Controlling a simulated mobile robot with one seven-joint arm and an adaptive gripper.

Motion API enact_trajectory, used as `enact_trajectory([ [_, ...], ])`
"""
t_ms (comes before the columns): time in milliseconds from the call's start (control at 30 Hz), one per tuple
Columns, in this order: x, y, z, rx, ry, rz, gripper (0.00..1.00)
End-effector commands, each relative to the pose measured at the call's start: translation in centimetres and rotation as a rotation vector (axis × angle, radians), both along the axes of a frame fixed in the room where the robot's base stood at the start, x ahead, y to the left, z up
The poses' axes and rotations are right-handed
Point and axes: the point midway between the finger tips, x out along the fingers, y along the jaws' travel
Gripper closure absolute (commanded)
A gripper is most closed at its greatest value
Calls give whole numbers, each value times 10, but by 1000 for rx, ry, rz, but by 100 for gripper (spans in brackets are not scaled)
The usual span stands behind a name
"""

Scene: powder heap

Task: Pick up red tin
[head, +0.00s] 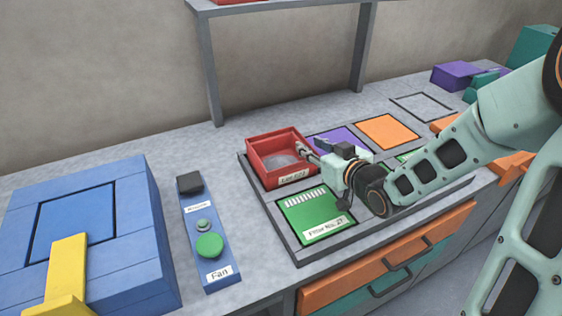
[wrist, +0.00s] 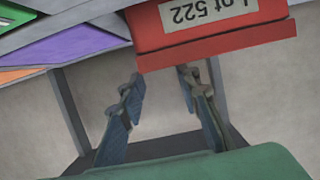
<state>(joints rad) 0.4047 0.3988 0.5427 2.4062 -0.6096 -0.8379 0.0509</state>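The red tin (head: 268,147) is an open-topped box with a white label on its front, standing on a dark-framed tray (head: 246,172) on the counter. It holds something grey inside. My gripper (head: 307,149) is at the tin's right side, close to the rim, in the head view. In the wrist view the red tin (wrist: 245,43) shows at the top with its label "Lot 522" upside down. There my gripper (wrist: 162,82) has its two fingers apart with nothing between them. The fingertips are close to the tin's rim; I cannot tell whether they touch it.
A green panel (head: 315,212), a purple one (head: 334,136) and an orange one (head: 386,131) lie around the tin. A fan switch box (head: 205,270) and a large blue box (head: 140,235) stand left. A grey shelf post (head: 211,85) rises behind. Purple box (head: 455,76) is far right.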

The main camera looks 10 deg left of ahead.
Motion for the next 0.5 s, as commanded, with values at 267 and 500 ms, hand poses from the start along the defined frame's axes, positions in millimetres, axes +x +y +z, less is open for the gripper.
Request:
enact_trajectory([
  [267,22,11,-12,1,2,0,70],
  [500,45,26,-21,0,0,1,70],
])
